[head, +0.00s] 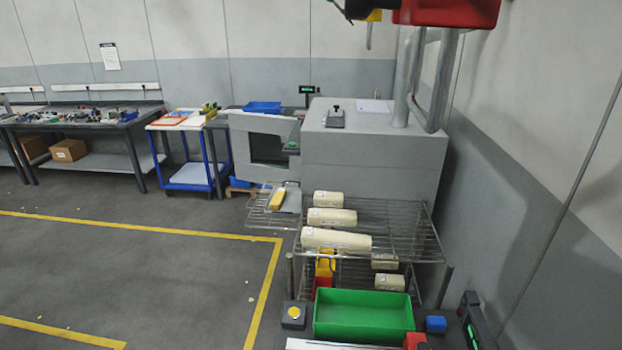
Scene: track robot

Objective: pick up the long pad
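Three cream wrapped pads lie side by side on the upper wire shelf. The long pad (336,240) is the nearest and longest of them. Behind it lie a medium pad (331,217) and a short pad (328,199). All lie flat, lengthwise from left to right, with small gaps between them. Neither of my grippers shows in the head view, so I cannot see whether they are open or shut.
The wire rack (412,238) has free room right of the pads; two cream blocks sit on its lower shelf. A green bin (362,312) stands in front. A grey machine (368,153) stands behind. A red object (450,12) hangs at top right. Open floor lies left.

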